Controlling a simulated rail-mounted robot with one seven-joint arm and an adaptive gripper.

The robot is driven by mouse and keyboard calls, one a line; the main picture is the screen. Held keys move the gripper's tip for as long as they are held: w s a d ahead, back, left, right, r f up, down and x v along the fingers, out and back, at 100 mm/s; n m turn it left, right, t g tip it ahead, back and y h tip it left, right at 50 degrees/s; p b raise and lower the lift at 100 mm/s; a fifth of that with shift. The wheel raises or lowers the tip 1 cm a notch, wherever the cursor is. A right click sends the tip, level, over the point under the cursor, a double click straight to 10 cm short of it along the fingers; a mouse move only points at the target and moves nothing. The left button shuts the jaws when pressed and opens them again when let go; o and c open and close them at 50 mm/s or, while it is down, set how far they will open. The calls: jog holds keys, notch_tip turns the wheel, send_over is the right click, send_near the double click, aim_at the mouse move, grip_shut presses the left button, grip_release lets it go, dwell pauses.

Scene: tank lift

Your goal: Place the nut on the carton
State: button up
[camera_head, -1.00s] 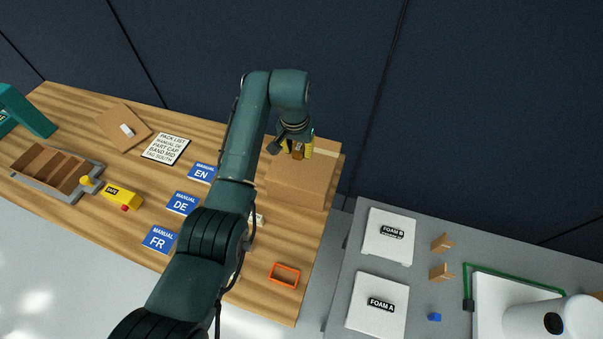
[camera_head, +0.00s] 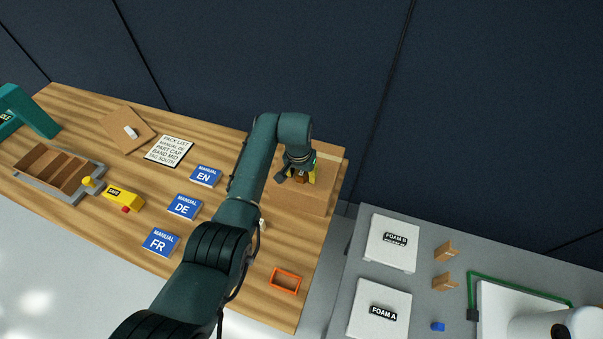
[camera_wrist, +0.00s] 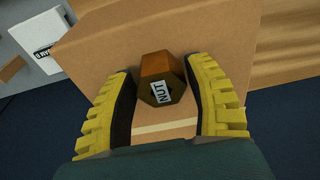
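The nut is a brown hexagonal block with a white NUT label. In the head view my gripper (camera_head: 302,177) and the nut (camera_head: 301,180) are over the carton top. I cannot tell whether the nut touches it.
The wooden table (camera_head: 255,290) bears blue manuals (camera_head: 185,206), an orange frame (camera_head: 286,280), a yellow block (camera_head: 124,197) and a divided tray (camera_head: 90,165). A grey table at right holds foam pads (camera_head: 391,242). A dark wall (camera_head: 220,70) stands behind the carton.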

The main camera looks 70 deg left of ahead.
aim_at(300, 177)
jog(key=shift+o, duration=0.5)
jog(key=shift+r, duration=0.55)
notch_tip(300, 177, up, 11)
jog(key=s+d+p, duration=0.1)
jog(key=shift+d+p, duration=0.15)
jog(key=shift+p, duration=0.2)
